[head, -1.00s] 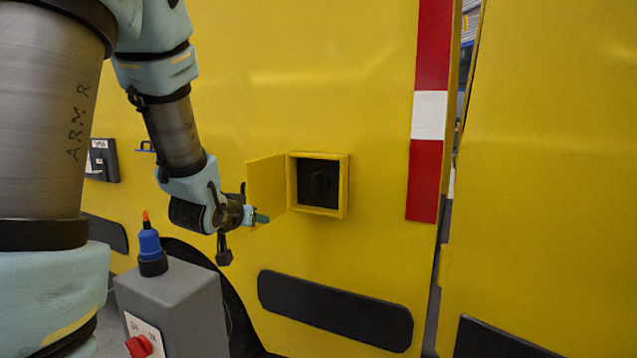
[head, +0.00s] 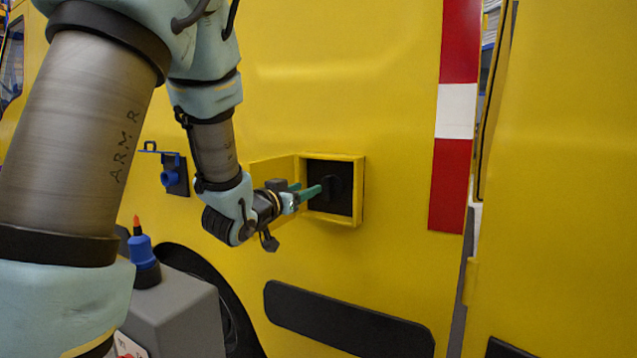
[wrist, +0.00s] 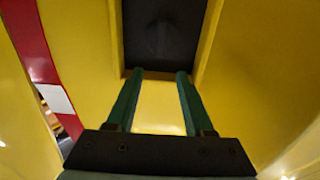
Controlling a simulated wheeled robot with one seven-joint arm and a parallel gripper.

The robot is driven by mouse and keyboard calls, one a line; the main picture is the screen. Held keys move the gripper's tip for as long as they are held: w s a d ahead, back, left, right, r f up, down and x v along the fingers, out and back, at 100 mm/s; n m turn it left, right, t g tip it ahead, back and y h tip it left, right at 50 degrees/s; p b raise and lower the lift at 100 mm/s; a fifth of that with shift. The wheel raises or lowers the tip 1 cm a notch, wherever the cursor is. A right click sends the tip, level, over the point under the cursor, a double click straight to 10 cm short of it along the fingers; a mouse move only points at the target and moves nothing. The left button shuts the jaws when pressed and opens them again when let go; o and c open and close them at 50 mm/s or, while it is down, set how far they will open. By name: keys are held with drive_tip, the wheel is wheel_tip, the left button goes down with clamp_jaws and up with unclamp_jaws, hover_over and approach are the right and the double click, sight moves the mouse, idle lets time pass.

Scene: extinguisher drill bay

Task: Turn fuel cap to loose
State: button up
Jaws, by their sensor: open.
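The black fuel cap (head: 333,187) sits inside a yellow-framed box (head: 359,190) on the yellow vehicle side. The box's yellow door (head: 270,172) stands open to the left. My gripper (head: 312,189) has green fingers and is in front of the box opening, a little left of the cap. In the wrist view my gripper (wrist: 158,75) has its two fingers apart with nothing between them. The dark recess and the dim cap (wrist: 160,38) lie beyond the fingertips there. The cap's setting is too dark to tell.
A grey pedestal (head: 180,312) with a blue, orange-tipped item (head: 141,245) stands at lower left. A blue fitting (head: 172,176) is on the vehicle left of my gripper. A black strip (head: 345,318) runs below the box. The panel to the right is clear.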

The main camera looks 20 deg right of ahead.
sight(325, 180)
drive_tip(key=p+x, duration=0.2)
drive_tip(key=x, duration=0.8)
drive_tip(key=shift+p, duration=0.4)
clamp_jaws()
